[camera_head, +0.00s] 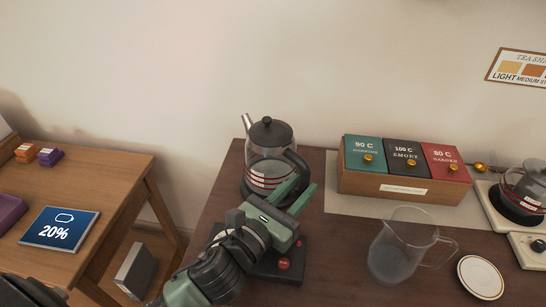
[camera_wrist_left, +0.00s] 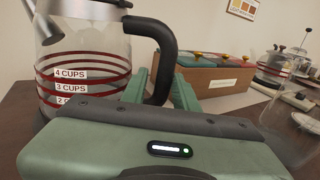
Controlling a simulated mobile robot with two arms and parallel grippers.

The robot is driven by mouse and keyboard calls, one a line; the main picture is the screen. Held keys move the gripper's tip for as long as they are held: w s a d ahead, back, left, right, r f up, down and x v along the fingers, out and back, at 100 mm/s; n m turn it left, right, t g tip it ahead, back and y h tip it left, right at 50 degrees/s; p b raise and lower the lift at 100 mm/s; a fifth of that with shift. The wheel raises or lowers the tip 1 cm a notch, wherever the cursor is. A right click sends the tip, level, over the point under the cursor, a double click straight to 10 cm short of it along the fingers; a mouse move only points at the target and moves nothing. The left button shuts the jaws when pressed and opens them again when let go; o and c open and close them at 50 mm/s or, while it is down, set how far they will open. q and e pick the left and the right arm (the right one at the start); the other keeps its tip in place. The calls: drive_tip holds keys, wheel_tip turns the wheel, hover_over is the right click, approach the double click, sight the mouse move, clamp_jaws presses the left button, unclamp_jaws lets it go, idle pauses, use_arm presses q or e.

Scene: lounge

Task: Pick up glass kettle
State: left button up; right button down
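The glass kettle (camera_head: 268,158) has a black lid, a spout toward the upper left, red level bands and a black handle. It stands upright near the table's back left. In the left wrist view the kettle (camera_wrist_left: 85,50) fills the left side, with cup labels on the glass. My left gripper (camera_head: 297,190) is at the handle side of the kettle. In the left wrist view its fingers (camera_wrist_left: 160,90) are apart, with the handle's lower end between them. I cannot tell whether either finger touches it. My right gripper is not in view.
A black base with red buttons (camera_head: 284,265) lies under my left gripper. A clear glass jug (camera_head: 395,262) and a white saucer (camera_head: 480,278) stand to the right. A wooden tea box (camera_head: 402,183) and a second glass pot (camera_head: 525,187) are farther right. A side table (camera_head: 110,190) is left.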

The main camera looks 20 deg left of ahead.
use_arm(q)
drive_tip(key=x, duration=0.4)
drive_tip(key=shift+r, duration=0.1)
drive_tip(key=shift+w, duration=0.2)
clamp_jaws()
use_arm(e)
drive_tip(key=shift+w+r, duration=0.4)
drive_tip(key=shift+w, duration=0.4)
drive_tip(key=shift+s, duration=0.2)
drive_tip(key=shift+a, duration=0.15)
use_arm(q)
drive_tip(key=shift+r, duration=0.1)
